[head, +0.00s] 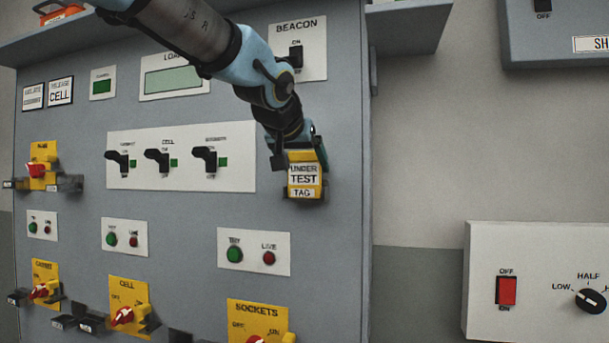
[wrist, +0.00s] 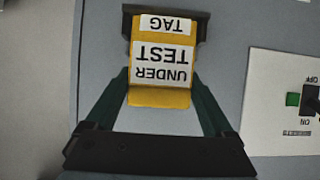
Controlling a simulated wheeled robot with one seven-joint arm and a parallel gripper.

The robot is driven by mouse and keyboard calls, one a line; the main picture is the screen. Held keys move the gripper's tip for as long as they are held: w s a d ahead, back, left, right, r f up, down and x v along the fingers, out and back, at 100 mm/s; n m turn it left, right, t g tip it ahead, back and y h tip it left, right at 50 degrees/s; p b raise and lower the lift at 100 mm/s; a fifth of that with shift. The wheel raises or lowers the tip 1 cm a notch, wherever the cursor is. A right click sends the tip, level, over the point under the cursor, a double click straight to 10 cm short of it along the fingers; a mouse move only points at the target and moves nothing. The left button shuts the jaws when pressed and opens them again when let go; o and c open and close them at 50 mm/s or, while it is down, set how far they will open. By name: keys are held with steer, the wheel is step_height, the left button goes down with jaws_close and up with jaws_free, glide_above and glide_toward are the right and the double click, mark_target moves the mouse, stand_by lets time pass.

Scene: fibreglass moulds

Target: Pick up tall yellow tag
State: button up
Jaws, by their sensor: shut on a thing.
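The tall yellow tag (head: 304,183) has white labels reading "UNDER TEST" and "TAG". It is upright in the head view, in front of the grey panel, to the right of the row of black switches. In the wrist view the tag (wrist: 160,65) appears upside down between my fingers. My gripper (head: 300,157) is shut on the tag's upper part, with one finger on each side; the wrist view shows my gripper (wrist: 160,95) too. A dark holder (wrist: 204,24) lies behind and around the tag's far end. I cannot tell whether the tag still touches it.
The grey panel (head: 70,120) carries a white plate with several black switches (head: 235,178), and yellow isolator plates (head: 130,292) below. A beacon switch plate (head: 313,62) is above my gripper. Bare wall (head: 420,150) lies right of the panel, with a white control box (head: 540,250) lower right.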

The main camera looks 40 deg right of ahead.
steer(key=shift+c, duration=1.1)
steer(key=shift+r, duration=0.1)
